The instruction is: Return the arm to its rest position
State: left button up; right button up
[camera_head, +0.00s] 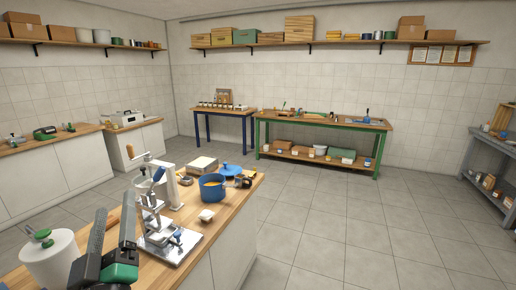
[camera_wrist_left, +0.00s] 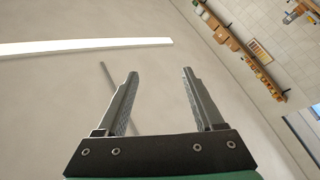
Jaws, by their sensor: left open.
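My left gripper (camera_head: 114,210) rises from the lower left of the head view, fingers pointing up, in front of the near wooden workbench (camera_head: 232,200). In the left wrist view the same gripper (camera_wrist_left: 160,73) has its two dark fingers spread apart with nothing between them. Behind the fingers, that view shows a pale surface, a white strip (camera_wrist_left: 85,46) and a thin grey rod. The right gripper is not in view.
Further right on the bench are a blue pot (camera_head: 212,190), a blue lid (camera_head: 232,171) and a small white cup (camera_head: 207,215). Open floor (camera_head: 350,230) lies to the right.

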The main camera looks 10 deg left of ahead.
pick_arm(q)
jog(key=s+d+r+m+t+h+p, duration=0.1)
jog(key=s+d+r+m+t+h, duration=0.4)
jog(key=d+r+m+h, duration=0.4)
jog(key=s+d+r+m+t+h, duration=0.4)
jog(key=d+r+m+h, duration=0.2)
jog(key=r, duration=0.4)
notch_tip(320, 180, up, 38)
jog(key=p, duration=3.8)
jog(key=shift+a+y, duration=0.3)
jog(key=shift+a, duration=0.1)
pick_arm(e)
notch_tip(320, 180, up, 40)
